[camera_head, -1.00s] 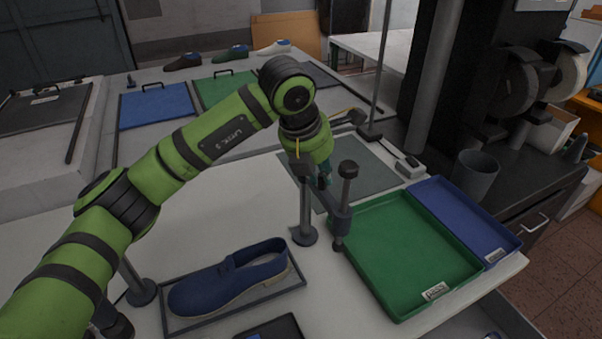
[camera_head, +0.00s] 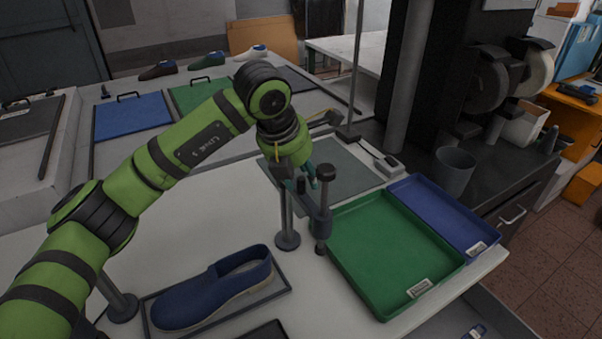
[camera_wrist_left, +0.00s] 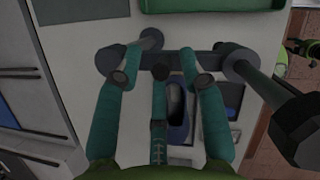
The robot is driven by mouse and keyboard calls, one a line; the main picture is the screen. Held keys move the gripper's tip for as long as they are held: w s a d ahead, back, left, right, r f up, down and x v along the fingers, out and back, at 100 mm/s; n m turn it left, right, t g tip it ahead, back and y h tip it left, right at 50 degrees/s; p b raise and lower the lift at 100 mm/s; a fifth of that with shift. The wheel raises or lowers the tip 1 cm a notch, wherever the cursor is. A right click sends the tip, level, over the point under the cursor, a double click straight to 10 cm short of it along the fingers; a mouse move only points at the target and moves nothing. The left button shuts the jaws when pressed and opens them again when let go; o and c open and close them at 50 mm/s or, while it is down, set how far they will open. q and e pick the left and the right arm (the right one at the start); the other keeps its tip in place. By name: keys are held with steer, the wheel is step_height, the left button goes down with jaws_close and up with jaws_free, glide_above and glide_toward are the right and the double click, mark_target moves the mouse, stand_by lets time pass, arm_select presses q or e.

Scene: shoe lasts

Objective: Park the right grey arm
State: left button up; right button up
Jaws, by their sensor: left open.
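The right grey arm (camera_head: 306,193) is a bar on an upright post with a round base (camera_head: 288,240). Its free end carries a vertical spindle with a dark knob (camera_head: 326,172), beside the green tray. My left gripper (camera_head: 312,178) is at this bar, its teal fingers partly hidden by the arm and post. In the left wrist view, the open teal fingers (camera_wrist_left: 160,78) are spread along the grey bar (camera_wrist_left: 178,62), with the large knob (camera_wrist_left: 300,130) to the right. I cannot tell whether they touch it.
A blue shoe (camera_head: 213,288) lies in a dark-framed tray to the left. A second grey post (camera_head: 122,305) stands beyond its left end. A green tray (camera_head: 395,250) and a blue tray (camera_head: 445,214) lie to the right. A grey mat (camera_head: 340,178) lies behind.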

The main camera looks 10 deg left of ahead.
arm_select(q)
steer(key=v, duration=1.1)
steer(key=shift+r, duration=0.45)
steer(key=shift+f, duration=0.1)
